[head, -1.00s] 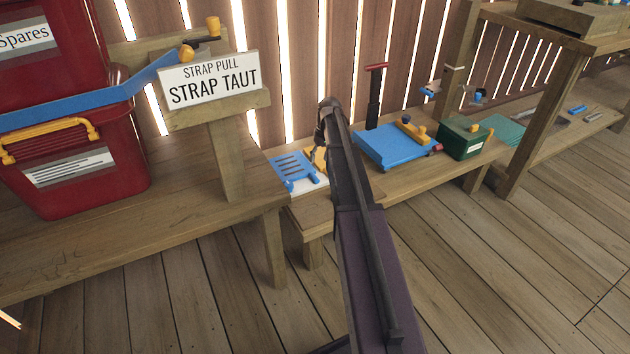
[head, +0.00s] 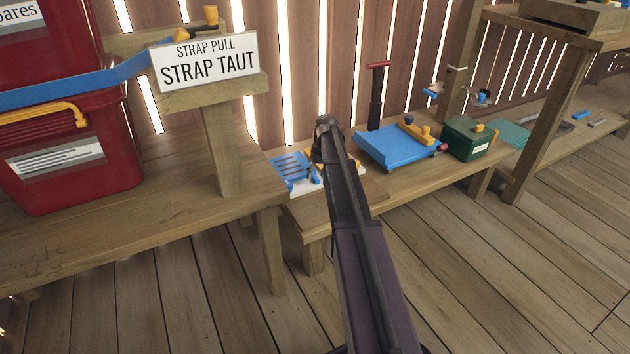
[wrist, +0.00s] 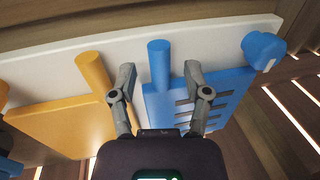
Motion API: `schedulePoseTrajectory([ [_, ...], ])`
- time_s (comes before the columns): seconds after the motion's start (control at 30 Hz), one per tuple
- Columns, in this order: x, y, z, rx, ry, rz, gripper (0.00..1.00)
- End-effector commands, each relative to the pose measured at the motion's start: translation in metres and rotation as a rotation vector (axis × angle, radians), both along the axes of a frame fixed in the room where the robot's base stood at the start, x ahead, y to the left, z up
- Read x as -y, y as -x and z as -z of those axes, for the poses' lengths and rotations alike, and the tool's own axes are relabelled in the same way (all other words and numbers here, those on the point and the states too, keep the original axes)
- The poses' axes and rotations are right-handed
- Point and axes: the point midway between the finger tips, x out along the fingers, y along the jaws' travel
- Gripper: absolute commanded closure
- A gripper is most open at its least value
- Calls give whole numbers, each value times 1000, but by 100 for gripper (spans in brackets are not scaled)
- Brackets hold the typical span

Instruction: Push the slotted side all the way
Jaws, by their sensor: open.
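The slotted side is a blue panel with dark slots (wrist: 217,97), lying on a white board (wrist: 130,47). It also shows in the head view (head: 291,167), at the end of the low bench. A blue round post (wrist: 159,62) stands at its left edge in the wrist view. A plain yellow panel (wrist: 65,125) with its own yellow post (wrist: 90,70) lies to the left of it. My gripper (wrist: 160,75) is open, with one finger on each side of the blue post in the picture. I cannot tell whether either finger touches it. In the head view my arm hides most of the yellow panel.
A blue knob (wrist: 263,48) sits at the board's right end. On the low bench (head: 400,190) are a blue flat cart (head: 392,150) and a green box (head: 465,140). A red bin (head: 85,165) and a "STRAP TAUT" sign (head: 208,62) stand left. The floor in front is clear.

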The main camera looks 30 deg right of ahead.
Motion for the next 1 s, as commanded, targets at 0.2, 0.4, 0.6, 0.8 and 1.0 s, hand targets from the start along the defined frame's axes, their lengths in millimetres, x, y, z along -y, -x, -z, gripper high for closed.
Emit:
schedulePoseTrajectory([
  [0.2, -1, 0, 7, 0, 0, 0, 38],
  [0.4, -1, 0, 7, 0, 0, 1, 38],
  [0.6, -1, 0, 7, 0, 0, 1, 58],
  [0.8, 0, 0, 7, 0, 0, 1, 100],
  [1.0, -3, 1, 6, 0, -2, 2, 100],
])
